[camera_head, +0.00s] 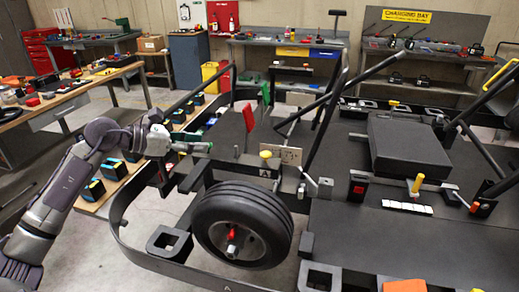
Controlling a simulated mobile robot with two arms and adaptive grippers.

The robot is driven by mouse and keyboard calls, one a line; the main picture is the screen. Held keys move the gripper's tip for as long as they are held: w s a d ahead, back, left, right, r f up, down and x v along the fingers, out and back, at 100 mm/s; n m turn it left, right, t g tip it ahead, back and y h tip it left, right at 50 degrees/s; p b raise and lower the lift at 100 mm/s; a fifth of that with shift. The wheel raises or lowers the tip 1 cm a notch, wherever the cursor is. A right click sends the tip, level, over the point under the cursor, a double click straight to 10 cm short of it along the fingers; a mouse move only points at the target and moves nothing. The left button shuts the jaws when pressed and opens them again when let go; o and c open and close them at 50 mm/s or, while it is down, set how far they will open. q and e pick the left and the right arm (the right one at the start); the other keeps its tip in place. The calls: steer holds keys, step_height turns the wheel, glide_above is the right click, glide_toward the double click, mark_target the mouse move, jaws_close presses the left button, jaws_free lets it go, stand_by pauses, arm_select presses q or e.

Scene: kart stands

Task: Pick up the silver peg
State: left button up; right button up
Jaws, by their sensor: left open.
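My left gripper (207,147) reaches in from the left over the kart's left side. It is open, and it is well to the left of the silver-grey piece and apart from it. Whether anything lies between its fingers is too small to tell. My right gripper is not in view.
A black wheel (242,224) stands in front of the frame. A wooden bench (70,97) with tools stands at the left.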

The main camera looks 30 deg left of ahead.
mark_target(236, 149)
arm_select(q)
steer(key=shift+w, duration=0.15)
steer(key=p+x, duration=0.1)
steer(key=x, duration=0.2)
steer(key=p+x, duration=0.2)
steer(key=x, duration=0.1)
steer(key=shift+w+d+f, duration=0.15)
steer(key=shift+w+f, duration=0.1)
steer(key=shift+f, duration=0.15)
steer(key=shift+w+d+f+p, duration=0.15)
steer(key=shift+w+d+p, duration=0.2)
steer(key=shift+p, duration=0.5)
steer(key=p+x, duration=0.2)
steer(key=x, duration=0.1)
steer(key=shift+w+f, duration=0.15)
steer(key=shift+f, duration=0.15)
steer(key=shift+w+d+f, duration=0.2)
steer(key=shift+w, duration=0.05)
steer(key=shift+f, duration=0.1)
steer(key=shift+s, duration=0.15)
steer(key=c, duration=0.3)
jaws_close()
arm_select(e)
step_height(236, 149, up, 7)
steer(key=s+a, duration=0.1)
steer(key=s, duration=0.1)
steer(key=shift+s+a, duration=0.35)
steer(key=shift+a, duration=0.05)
